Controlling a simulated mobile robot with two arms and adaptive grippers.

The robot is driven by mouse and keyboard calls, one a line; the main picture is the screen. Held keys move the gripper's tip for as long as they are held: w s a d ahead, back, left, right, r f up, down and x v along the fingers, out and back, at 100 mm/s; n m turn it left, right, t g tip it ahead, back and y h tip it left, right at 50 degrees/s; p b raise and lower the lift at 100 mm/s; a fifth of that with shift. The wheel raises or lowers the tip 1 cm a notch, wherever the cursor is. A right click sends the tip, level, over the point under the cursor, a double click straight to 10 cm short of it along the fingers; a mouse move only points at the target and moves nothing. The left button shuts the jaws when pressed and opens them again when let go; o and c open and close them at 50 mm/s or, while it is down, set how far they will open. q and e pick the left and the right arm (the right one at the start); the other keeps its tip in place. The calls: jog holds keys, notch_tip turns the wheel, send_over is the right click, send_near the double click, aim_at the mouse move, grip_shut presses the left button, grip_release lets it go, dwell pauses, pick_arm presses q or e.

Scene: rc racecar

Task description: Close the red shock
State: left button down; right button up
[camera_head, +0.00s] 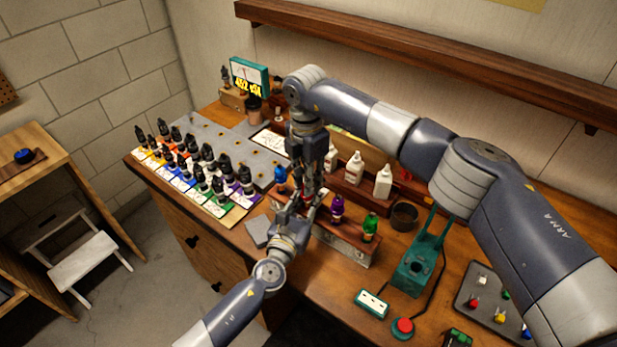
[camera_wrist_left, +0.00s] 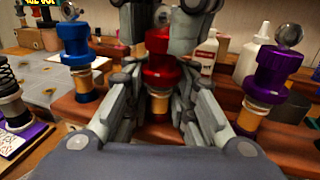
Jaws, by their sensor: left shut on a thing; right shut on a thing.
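The red shock (camera_wrist_left: 158,58) stands upright in the wooden rack (camera_head: 348,247), between a blue shock and a purple shock. In the left wrist view its red body shows between the fingers, with a tan lower part below; in the head view the grippers mostly hide it. My left gripper (camera_head: 299,212) reaches in from the front, its fingers (camera_wrist_left: 160,92) shut on the shock's body from both sides. My right gripper (camera_head: 307,190) comes down from above, its fingers (camera_wrist_left: 165,22) shut around the shock's top end. How tightly its cap sits is hidden.
Close neighbours are the blue shock (camera_wrist_left: 74,48) and the purple shock (camera_wrist_left: 275,78); a green shock (camera_head: 370,226) stands further right. White bottles (camera_head: 383,182) stand behind. Many dark-topped shocks (camera_head: 208,152) fill the left. A green stand (camera_head: 414,264) and red button (camera_head: 403,327) are at right.

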pick_arm(q)
jog(key=shift+s+f, duration=0.2)
jog(key=shift+f, duration=0.05)
pick_arm(e)
jog(key=shift+o, duration=0.3)
jog(key=m, duration=0.6)
jog(key=shift+w+d+r+m, duration=0.1)
jog(key=shift+w+m, duration=0.1)
jog(key=shift+m, duration=0.2)
jog(key=shift+o, duration=0.2)
jog(key=m, duration=0.5)
jog(key=shift+m, duration=0.4)
jog(key=o, duration=0.7)
jog(key=shift+c, duration=0.2)
jog(key=shift+o, duration=0.4)
jog(key=shift+s, duration=0.1)
pick_arm(q)
jog(key=shift+w, duration=0.1)
pick_arm(e)
notch_tip(320, 180, up, 12)
jog(key=shift+w+f, duration=0.2)
jog(key=shift+d, duration=0.1)
